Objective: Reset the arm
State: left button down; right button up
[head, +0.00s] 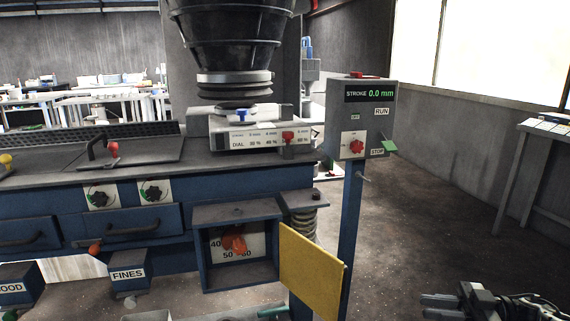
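My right gripper (432,306) is at the bottom right of the head view, low over the dark floor. Its two grey fingers point left with a gap between them, and nothing shows between them. It is to the right of the control post and apart from the machine. Part of my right arm is cut off by the frame's lower right edge. My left gripper and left arm do not show.
The blue screen machine (150,225) fills the left and middle. Its yellow door (312,272) hangs open beside a dial box. A control box (362,118) on a blue post reads "STROKE 0.0 mm". A table (545,127) stands at right. The floor between is clear.

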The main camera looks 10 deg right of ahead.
jog(key=s+a+f+m+t+h+p, duration=0.1)
jog(key=a+f+m+t+h+p, duration=0.2)
jog(key=a, duration=0.7)
jog(key=s+a+f+m+t+h+p, duration=0.1)
jog(key=a+f+m+t+h, duration=0.35)
jog(key=a, duration=0.65)
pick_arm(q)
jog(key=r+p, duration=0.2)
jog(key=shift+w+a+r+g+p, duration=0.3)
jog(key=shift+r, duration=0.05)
pick_arm(e)
jog(key=s+a+r+m+g+h, duration=0.1)
jog(key=s+h, duration=0.5)
jog(key=s, duration=0.6)
jog(key=a+m+g, duration=0.1)
jog(key=m+g, duration=0.1)
jog(key=m, duration=0.1)
jog(key=shift+a+r, duration=0.2)
jog(key=shift+r, duration=0.1)
jog(key=shift+s+m+g+h, duration=0.1)
jog(key=shift+m+g+h, duration=0.15)
jog(key=shift+m, duration=0.1)
